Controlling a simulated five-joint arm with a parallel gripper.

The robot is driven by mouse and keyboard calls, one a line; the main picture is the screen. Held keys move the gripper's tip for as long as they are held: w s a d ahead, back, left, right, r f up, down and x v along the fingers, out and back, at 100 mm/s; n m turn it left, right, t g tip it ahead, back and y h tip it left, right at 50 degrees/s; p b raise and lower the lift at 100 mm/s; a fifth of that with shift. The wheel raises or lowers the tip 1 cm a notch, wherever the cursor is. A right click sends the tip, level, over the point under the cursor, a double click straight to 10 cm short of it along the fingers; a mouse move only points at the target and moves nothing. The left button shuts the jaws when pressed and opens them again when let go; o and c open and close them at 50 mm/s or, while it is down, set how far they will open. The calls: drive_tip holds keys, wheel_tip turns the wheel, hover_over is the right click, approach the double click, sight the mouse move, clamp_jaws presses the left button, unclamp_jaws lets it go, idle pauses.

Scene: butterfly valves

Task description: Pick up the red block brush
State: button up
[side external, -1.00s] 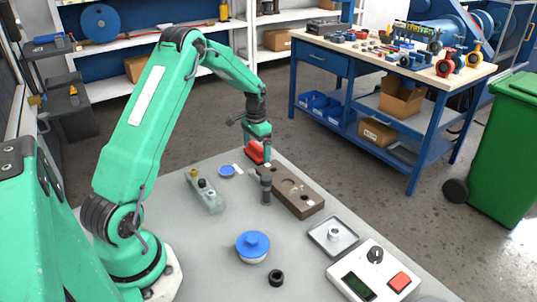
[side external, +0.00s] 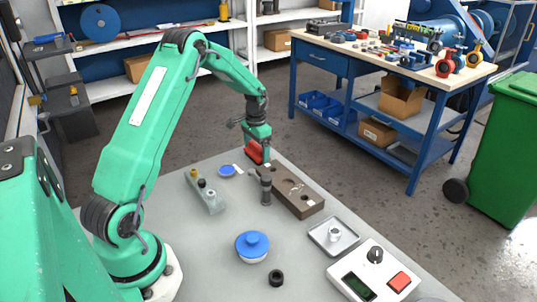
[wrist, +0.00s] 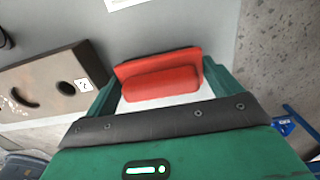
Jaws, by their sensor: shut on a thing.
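The red block brush (side external: 255,151) is at the far edge of the grey table, under my gripper (side external: 258,146). In the wrist view the red brush (wrist: 160,82) lies between the two green fingers of my gripper (wrist: 160,84), which are shut on it. A pale strip shows along its near side. Whether its underside touches the table is hard to tell.
A brown block with holes (side external: 293,192) stands right beside the brush, with a dark upright tool (side external: 265,188) near it. The table edge is close behind.

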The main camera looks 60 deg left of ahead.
sight(257, 146)
drive_tip(key=shift+r, duration=0.1)
drive_tip(key=shift+r, duration=0.55)
drive_tip(key=r, duration=0.3)
drive_tip(key=shift+d+r, duration=0.1)
drive_tip(key=shift+d, duration=0.1)
drive_tip(key=d+r, duration=0.6)
drive_tip(key=d, duration=0.5)
drive_tip(key=shift+s+d+r, duration=0.15)
drive_tip(key=shift+s+r, duration=0.1)
drive_tip(key=shift+s, duration=0.05)
drive_tip(key=o, duration=0.3)
drive_tip(key=shift+c, duration=0.9)
drive_tip(key=d, duration=1.3)
drive_tip(key=shift+s+r, duration=0.25)
drive_tip(key=shift+s, duration=0.05)
